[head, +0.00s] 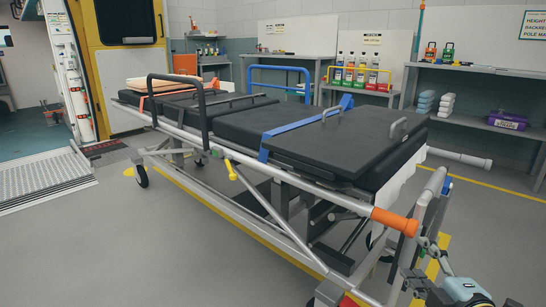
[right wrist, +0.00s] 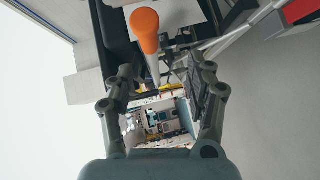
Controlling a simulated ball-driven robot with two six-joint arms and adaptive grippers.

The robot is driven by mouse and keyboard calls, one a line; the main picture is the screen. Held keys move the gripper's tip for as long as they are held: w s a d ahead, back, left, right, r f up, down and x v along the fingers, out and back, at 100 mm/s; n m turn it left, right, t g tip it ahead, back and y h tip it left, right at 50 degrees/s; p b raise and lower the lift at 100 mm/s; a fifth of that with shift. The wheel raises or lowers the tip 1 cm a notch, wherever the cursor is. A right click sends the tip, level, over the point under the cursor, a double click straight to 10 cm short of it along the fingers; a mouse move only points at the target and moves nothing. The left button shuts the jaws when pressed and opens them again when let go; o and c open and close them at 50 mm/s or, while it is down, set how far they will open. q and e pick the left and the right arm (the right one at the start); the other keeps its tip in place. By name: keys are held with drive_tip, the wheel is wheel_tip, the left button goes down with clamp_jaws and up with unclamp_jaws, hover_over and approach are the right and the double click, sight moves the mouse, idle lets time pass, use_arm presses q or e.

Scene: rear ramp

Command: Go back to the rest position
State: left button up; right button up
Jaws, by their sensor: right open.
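My right gripper (head: 420,258) is at the lower right of the head view, just below and right of the orange grip (head: 395,221) on the stretcher's end rail. In the right wrist view my right gripper (right wrist: 160,78) is open, its two fingers spread with nothing between them. The orange grip (right wrist: 145,30) shows there beyond the fingertips; I cannot tell the exact gap. The stretcher (head: 345,140) has a black padded top, a blue strap and a silver frame on wheels. My left gripper is not in view.
A metal ramp (head: 45,180) and an open yellow vehicle door (head: 125,60) are at the left. Shelves behind hold bottles (head: 360,72) and a purple case (head: 507,121). Grey floor with yellow lines (head: 215,205) is clear at the front left.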

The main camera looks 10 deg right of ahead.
drive_tip(key=s+a+f+m+g+y, duration=0.15)
drive_tip(key=s+f+g, duration=0.25)
drive_tip(key=s+f, duration=0.55)
drive_tip(key=s+a+f+m+g, duration=0.2)
drive_tip(key=s+f+m+g, duration=0.15)
drive_tip(key=s+f, duration=0.6)
drive_tip(key=s+a+f+m+g+y, duration=0.1)
drive_tip(key=s+f+g, duration=0.3)
drive_tip(key=s+f, duration=0.55)
drive_tip(key=s+d+f+m+g+h, duration=0.1)
drive_tip(key=s+d+f+m+g, duration=0.1)
drive_tip(key=s+m, duration=0.25)
drive_tip(key=s+d+f+m+g+h, duration=0.2)
drive_tip(key=s+m, duration=0.2)
drive_tip(key=s, duration=0.2)
use_arm(q)
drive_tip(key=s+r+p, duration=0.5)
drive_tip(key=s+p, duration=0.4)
drive_tip(key=p, duration=0.3)
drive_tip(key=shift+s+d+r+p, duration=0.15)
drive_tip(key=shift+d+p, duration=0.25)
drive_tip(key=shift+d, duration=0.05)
use_arm(e)
drive_tip(key=s+a+r, duration=0.1)
drive_tip(key=s+r, duration=0.4)
drive_tip(key=s, duration=0.3)
drive_tip(key=shift+s+a+m+y, duration=0.15)
drive_tip(key=shift+s+m+y, duration=0.2)
drive_tip(key=shift+s, duration=0.05)
drive_tip(key=shift+r, duration=0.1)
